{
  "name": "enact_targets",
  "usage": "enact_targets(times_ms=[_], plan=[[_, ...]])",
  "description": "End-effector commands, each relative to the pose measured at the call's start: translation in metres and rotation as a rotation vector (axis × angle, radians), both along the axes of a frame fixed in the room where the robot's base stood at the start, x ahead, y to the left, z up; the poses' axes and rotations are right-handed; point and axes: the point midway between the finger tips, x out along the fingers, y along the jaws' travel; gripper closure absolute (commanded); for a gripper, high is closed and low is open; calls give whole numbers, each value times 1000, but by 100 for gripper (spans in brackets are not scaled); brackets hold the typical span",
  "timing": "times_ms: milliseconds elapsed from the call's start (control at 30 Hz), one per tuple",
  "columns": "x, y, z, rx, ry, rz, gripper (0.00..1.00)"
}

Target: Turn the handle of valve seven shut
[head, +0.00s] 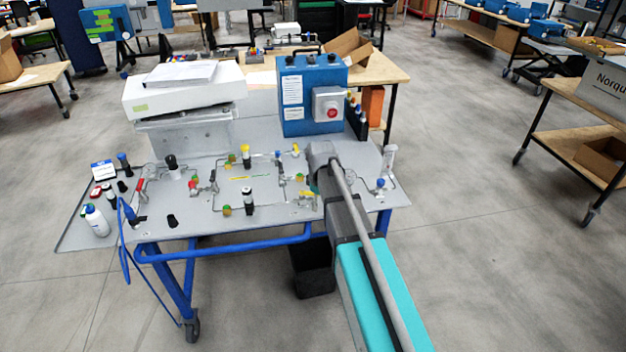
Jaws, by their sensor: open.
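A grey panel table (270,220) carries thin piping with several small valves. I cannot read any numbers, so I cannot tell which one is valve seven or how its handle stands. A red-handled valve (141,187) is at the left, another red one (193,186) sits further in, a yellow-handled one (295,150) is at the back, and a blue one (380,184) is at the right. My arm reaches from the bottom right over the panel's right part. My gripper does not show; my arm links hide part of the panel there.
A blue control box (297,88) with a red button stands at the back. A white case (185,98) with papers is at the back left. A white bottle (97,221) stands at the front left. A black bin (313,268) is beneath.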

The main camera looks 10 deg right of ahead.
Motion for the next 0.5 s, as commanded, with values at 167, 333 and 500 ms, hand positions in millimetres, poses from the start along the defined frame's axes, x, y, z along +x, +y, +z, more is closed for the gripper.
enact_targets(times_ms=[167,333,500], plan=[[37,0,42,0,0,125,43],[67,0,71,0,0,242,43],[89,1,92,0,0,338,43]])
